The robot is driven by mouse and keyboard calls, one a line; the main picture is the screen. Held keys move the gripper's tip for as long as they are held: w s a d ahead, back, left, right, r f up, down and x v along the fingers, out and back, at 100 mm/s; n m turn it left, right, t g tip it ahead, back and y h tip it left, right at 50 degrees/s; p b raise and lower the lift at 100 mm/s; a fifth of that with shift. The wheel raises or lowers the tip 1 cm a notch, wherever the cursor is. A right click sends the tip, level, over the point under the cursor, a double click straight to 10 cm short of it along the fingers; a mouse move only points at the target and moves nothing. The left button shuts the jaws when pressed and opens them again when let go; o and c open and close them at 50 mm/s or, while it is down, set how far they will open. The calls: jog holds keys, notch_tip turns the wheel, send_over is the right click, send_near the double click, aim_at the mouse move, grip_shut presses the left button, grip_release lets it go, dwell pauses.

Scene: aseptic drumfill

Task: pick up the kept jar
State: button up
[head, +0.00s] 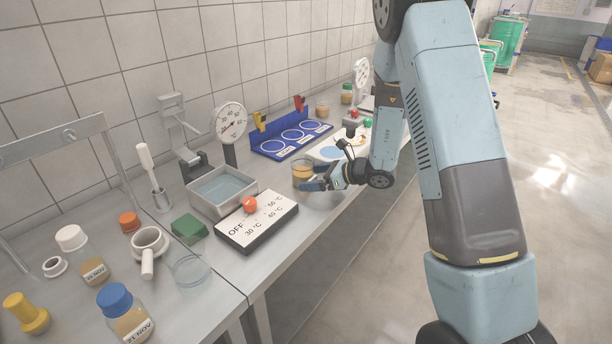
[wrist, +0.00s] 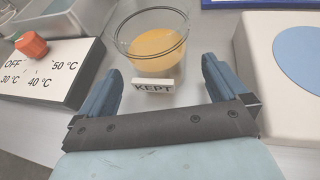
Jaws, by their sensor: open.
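The kept jar (wrist: 155,52) is a clear glass jar with yellow-orange contents and no lid on it. In the wrist view it stands upright on the bench, with a small white tag reading KEPT (wrist: 153,87) at its near side. In the head view the jar (head: 302,171) stands near the bench's front edge, just beyond my gripper (head: 322,180). In the wrist view my gripper (wrist: 160,85) is open and empty. Its two blue fingers point toward the jar, one on each side of the tag. The jar lies ahead of the fingertips.
A dial box (head: 257,222) with an orange knob and a metal water bath (head: 222,191) stand left of the jar. A white device with a blue disc (wrist: 285,65) is close on the right. A blue rack (head: 291,140) stands behind.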

jog(key=shift+x, duration=1.35)
jog(key=c, duration=1.2)
